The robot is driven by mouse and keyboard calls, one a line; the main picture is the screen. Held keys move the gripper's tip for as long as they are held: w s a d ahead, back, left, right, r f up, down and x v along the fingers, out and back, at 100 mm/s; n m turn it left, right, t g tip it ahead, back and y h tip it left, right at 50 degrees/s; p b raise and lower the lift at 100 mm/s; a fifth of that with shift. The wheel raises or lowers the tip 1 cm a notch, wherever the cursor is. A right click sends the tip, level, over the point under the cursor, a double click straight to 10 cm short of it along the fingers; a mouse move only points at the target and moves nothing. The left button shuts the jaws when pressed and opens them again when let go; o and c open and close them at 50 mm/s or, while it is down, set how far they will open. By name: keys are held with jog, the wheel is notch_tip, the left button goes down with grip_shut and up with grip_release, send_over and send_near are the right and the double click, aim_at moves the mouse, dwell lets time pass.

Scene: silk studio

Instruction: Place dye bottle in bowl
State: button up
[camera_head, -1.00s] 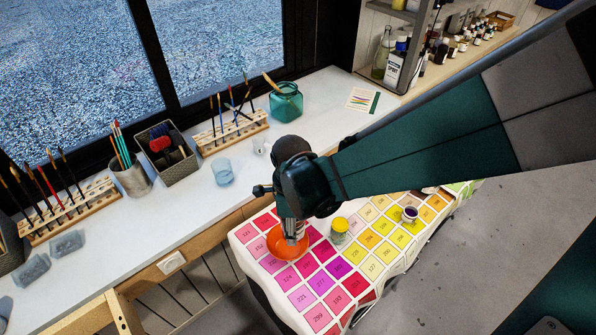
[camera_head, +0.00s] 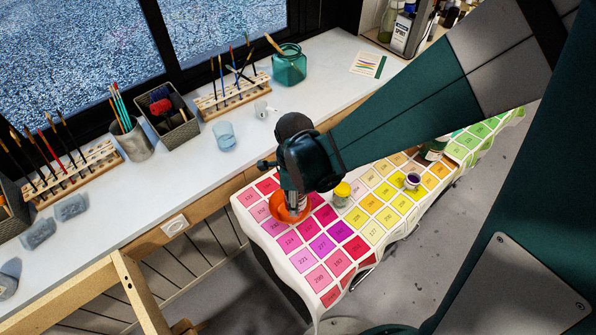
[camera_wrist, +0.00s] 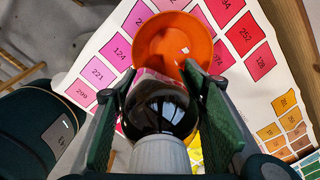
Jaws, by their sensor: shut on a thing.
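The orange bowl (camera_head: 280,212) sits on the chart-covered table (camera_head: 309,262). It also shows at the top of the wrist view (camera_wrist: 165,38). My gripper (camera_head: 296,206) is at the bowl, pointing down and covering part of it. In the wrist view, its green fingers are shut on a dark dye bottle (camera_wrist: 160,104) with a pale ribbed cap (camera_wrist: 160,156). The bottle's far end overlaps the bowl's near edge in that view. I cannot tell whether the bottle touches the bowl. In the head view, my gripper mostly hides the bottle.
A yellow-capped jar (camera_head: 341,193) stands close right of the bowl. A small purple-topped jar (camera_head: 412,181) and a dark bottle (camera_head: 433,150) stand farther right. The white counter (camera_head: 190,171) behind holds brush racks, a blue glass (camera_head: 224,136) and a teal jar (camera_head: 289,66).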

jog(key=shift+f, duration=1.6)
jog(key=shift+f+b, duration=0.6)
jog(key=shift+b, duration=0.3)
jog(key=o, duration=1.1)
jog(key=shift+c, duration=0.2)
jog(key=shift+r, duration=0.2)
jog(key=shift+r+p, duration=0.6)
jog(key=shift+p, duration=0.2)
jog(key=shift+r+p, duration=0.9)
jog(key=shift+r, duration=4.95)
